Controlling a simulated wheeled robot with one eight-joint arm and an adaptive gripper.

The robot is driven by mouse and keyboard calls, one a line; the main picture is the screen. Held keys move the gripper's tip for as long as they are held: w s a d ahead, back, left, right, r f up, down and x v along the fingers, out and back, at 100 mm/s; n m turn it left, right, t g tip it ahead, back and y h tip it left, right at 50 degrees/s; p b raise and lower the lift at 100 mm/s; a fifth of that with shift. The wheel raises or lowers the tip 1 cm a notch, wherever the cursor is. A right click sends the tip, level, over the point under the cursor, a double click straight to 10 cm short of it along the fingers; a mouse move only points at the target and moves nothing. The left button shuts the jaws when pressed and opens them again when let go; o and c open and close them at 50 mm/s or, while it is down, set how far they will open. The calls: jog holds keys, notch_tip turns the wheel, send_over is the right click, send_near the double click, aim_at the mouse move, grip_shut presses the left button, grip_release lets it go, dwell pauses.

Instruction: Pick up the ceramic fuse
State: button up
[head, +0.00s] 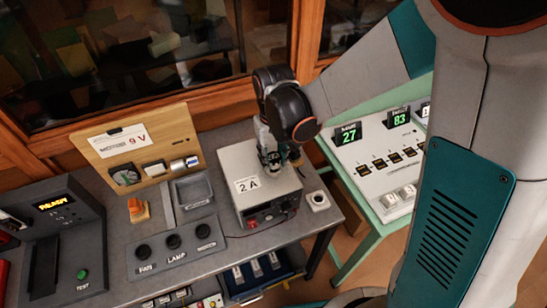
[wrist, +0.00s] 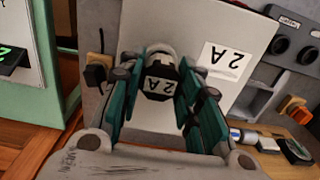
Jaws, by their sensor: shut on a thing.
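The fuse is mostly hidden there by the fingers. I cannot tell whether the fuse touches the box top.
A wooden board (head: 134,149) marked "MOTOR 9 V" stands left of the box, with an empty grey tray (head: 193,190) beside it. A switch panel (head: 175,246) lies in front. A green-framed console (head: 378,160) stands to the right, across a gap. A window is behind.

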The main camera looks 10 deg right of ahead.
aim_at(274, 156)
notch_tip(274, 156, up, 18)
jog(key=p, duration=1.2)
jog(key=shift+r, duration=0.2)
